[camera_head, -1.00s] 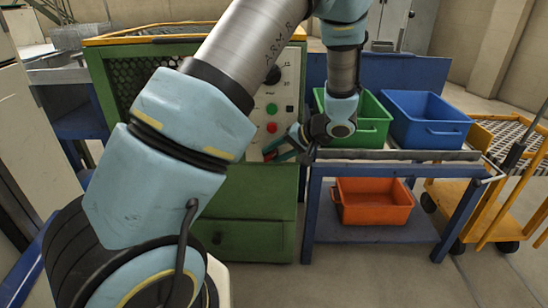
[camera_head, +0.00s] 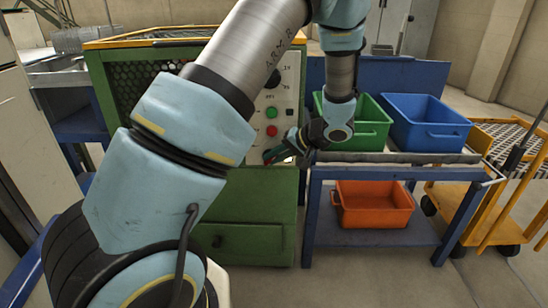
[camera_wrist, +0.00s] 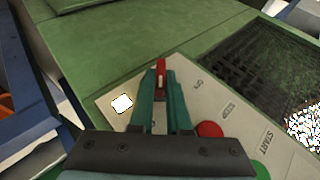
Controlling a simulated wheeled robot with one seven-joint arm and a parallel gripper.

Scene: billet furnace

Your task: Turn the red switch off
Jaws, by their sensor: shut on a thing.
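The red switch (camera_wrist: 161,66) is a small lever at the lower end of the pale control panel (camera_wrist: 193,97). In the wrist view the two teal fingers of my gripper (camera_wrist: 160,76) are shut on it, one on each side, partly hiding it. The switch points away from the wrist camera; I cannot tell its exact setting. In the head view my gripper (camera_head: 273,154) reaches the lower part of the panel (camera_head: 289,92) from the right, and the switch is mostly hidden there.
Above the switch on the panel are a red button (camera_head: 271,131) and a green button (camera_head: 271,113). The green furnace cabinet (camera_head: 240,232) is below. To the right, a blue table (camera_head: 388,172) carries a green crate (camera_head: 372,137) and a blue crate (camera_head: 428,120); an orange crate (camera_head: 373,207) sits underneath.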

